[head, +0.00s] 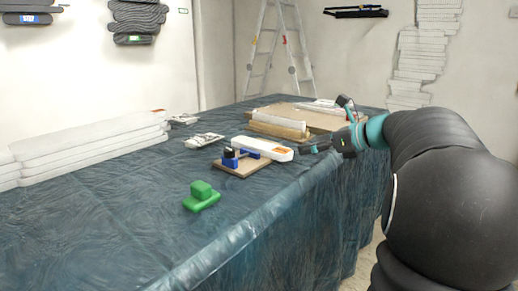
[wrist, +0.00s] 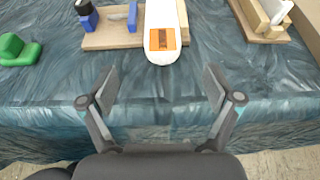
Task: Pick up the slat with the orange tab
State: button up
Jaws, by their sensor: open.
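The white slat (head: 258,147) has a rounded near end with an orange tab (wrist: 162,39). It lies across a brown board (head: 243,168) beside blue blocks, its tab end overhanging the board toward the table's front edge. In the wrist view the slat (wrist: 162,12) enters from the top centre, with the tab end ahead of my gripper (wrist: 160,85). My gripper is open and empty, its two fingers spread wider than the slat and short of its end. In the head view my gripper (head: 312,148) is just right of the tab end.
A green block (head: 202,196) is at the front left. Another board (head: 310,116) with pale pieces is at the back right. Stacked white slats (head: 90,145) are at the left. A ladder (head: 272,45) stands behind. The dark-covered table (head: 130,225) is clear at the front.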

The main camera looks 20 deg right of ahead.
aim_at(281, 150)
jog(key=x, duration=0.6)
jog(key=shift+a, duration=0.1)
jog(key=shift+d+x, duration=0.15)
jog(key=shift+x, duration=1.15)
jog(key=shift+d+x, duration=0.15)
jog(key=shift+x, duration=1.2)
jog(key=shift+w+f, duration=0.1)
jog(key=c, duration=1.3)
